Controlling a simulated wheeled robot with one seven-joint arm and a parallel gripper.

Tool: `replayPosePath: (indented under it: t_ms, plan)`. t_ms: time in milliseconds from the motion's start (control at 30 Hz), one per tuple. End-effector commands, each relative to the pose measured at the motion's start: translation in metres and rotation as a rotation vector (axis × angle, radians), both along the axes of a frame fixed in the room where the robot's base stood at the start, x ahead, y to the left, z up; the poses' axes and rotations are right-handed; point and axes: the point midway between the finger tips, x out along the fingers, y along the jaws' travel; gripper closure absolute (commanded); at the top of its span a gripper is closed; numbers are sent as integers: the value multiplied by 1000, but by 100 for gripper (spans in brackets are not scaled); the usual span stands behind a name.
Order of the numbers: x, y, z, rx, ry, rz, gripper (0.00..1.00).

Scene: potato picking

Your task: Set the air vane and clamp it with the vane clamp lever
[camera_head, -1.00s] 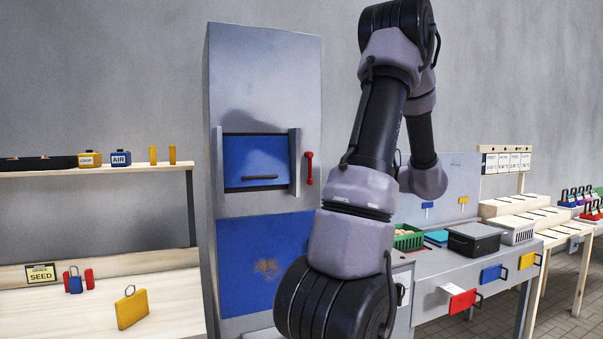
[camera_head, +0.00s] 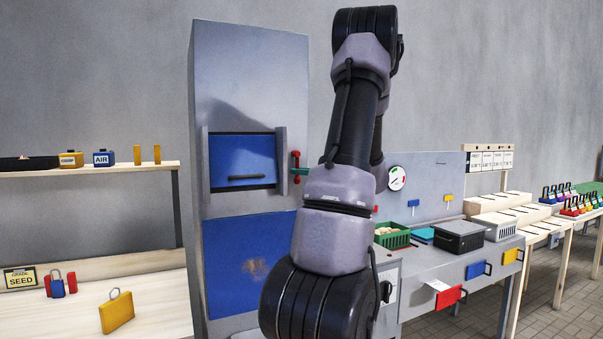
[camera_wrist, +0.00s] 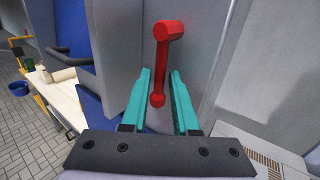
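A red lever (camera_head: 296,160) is mounted on the grey cabinet, right of the blue hatch. In the wrist view the red lever (camera_wrist: 163,62) stands nearly upright, with its thick end at the top and a small knob at the bottom. My gripper (camera_wrist: 160,73) is open, its teal fingers on either side of the lever's lower part with gaps visible. In the head view my gripper (camera_head: 302,171) shows only as a bit of teal beside the lever; my arm hides the rest. I cannot tell which part is the air vane.
The blue hatch (camera_head: 242,160) has a dark handle and grey side rails. A round gauge (camera_head: 397,178) is on the back panel to the right. A bench (camera_head: 415,275) carries a green crate (camera_head: 393,242) and a black box (camera_head: 459,241). A shelf (camera_head: 120,168) is at the left.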

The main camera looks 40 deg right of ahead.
Motion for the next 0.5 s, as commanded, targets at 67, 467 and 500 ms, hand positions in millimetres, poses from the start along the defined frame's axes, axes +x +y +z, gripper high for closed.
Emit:
replayPosePath:
  t_ms: [67,467,500]
  plan:
    - [0,0,0,0,0,0,72]
    - [0,0,0,-1,0,0,100]
    - [0,0,0,-1,0,0,100]
